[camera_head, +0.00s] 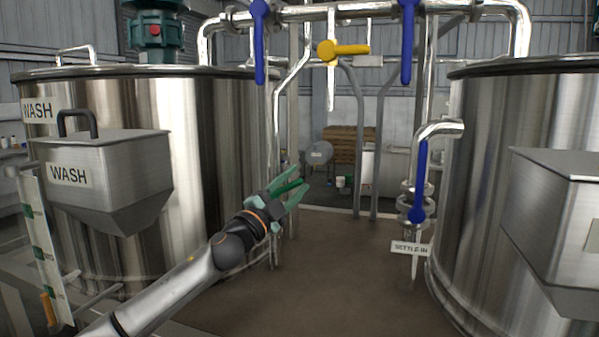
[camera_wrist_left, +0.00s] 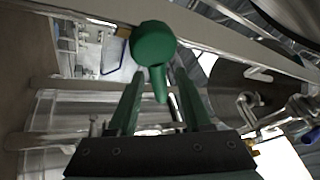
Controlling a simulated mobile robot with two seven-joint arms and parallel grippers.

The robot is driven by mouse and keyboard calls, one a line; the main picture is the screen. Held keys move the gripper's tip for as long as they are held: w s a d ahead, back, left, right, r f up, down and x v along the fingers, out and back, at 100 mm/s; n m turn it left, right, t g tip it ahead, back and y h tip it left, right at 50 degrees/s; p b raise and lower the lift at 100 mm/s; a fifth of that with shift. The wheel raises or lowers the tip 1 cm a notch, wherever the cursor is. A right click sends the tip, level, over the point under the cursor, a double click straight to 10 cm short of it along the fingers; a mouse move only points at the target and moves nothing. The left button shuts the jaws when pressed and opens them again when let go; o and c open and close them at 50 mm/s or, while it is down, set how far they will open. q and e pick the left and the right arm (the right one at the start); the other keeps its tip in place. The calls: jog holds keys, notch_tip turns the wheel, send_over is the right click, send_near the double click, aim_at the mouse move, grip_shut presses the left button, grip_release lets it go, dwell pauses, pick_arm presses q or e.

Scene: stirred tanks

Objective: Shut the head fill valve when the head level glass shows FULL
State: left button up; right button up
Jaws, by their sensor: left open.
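My left gripper (camera_head: 291,186) is open in the middle of the head view, between the two big tanks. In the left wrist view its two green fingers (camera_wrist_left: 158,88) stand apart. A green valve handle (camera_wrist_left: 154,43) with a round hub shows there, its short lever pointing between the fingers. I cannot tell whether they touch it. No label on this handle is readable. A white level strip with green marks (camera_head: 43,240) stands at the left edge of the head view; its reading is too small to make out. My right gripper is not in view.
A WASH tank (camera_head: 195,140) with a hopper (camera_head: 125,180) stands left, another steel tank (camera_head: 480,130) right. Blue handles (camera_head: 259,40) (camera_head: 408,40) (camera_head: 420,185) and a yellow handle (camera_head: 345,49) sit on pipes. A SETTLE-IN sign (camera_head: 411,248) hangs right. The floor (camera_head: 330,280) between is clear.

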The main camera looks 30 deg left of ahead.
pick_arm(q)
jog(key=shift+x, duration=1.15)
jog(key=shift+f, duration=0.1)
jog(key=shift+c, duration=0.2)
grip_shut()
dwell(0.4)
